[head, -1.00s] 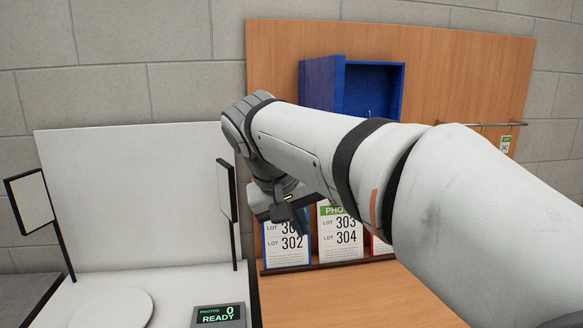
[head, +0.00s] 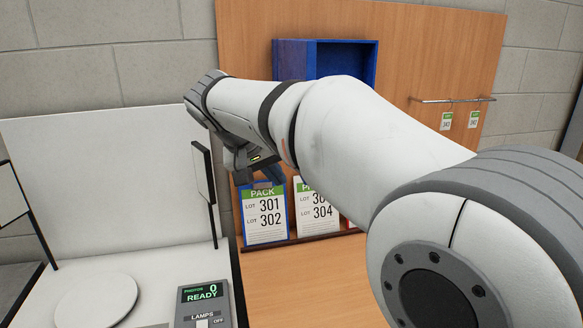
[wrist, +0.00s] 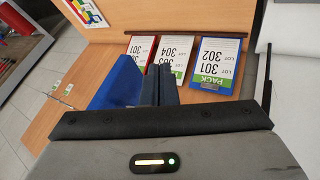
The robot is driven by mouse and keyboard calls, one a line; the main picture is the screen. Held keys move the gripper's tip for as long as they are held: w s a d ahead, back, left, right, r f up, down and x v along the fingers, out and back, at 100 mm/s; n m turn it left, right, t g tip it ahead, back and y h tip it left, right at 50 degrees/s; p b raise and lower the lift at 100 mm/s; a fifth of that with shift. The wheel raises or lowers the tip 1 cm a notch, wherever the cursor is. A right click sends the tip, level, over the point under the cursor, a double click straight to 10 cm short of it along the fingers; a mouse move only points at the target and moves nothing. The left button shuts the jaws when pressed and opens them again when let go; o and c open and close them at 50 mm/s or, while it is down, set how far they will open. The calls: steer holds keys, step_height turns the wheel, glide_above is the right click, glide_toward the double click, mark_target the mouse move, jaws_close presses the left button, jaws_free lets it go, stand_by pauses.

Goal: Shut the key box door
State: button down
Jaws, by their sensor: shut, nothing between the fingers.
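The blue key box (head: 345,47) is mounted on the wooden board in the head view. Its door (head: 293,60) stands open at the box's left side, and my arm hides the lower part of box and door. My gripper (head: 268,172) is below and left of the box, in front of the lot cards, partly hidden by my own wrist. In the wrist view my gripper (wrist: 158,80) has its fingers together with nothing between them. A blue surface (wrist: 115,85) shows just left of the fingers there; I cannot tell whether it is door or box, or whether they touch.
Lot cards (head: 264,215) stand on a ledge below the box. A rail (head: 452,100) with hanging tags is on the right. A photo booth with a lamp panel (head: 204,185), turntable (head: 95,300) and control unit (head: 203,300) is on the left. The wooden counter (head: 310,290) is bare.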

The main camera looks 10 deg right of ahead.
steer(key=shift+s+d+r+p, duration=0.15)
steer(key=shift+d+p, duration=0.2)
steer(key=shift+d, duration=1.3)
steer(key=shift+d, duration=0.1)
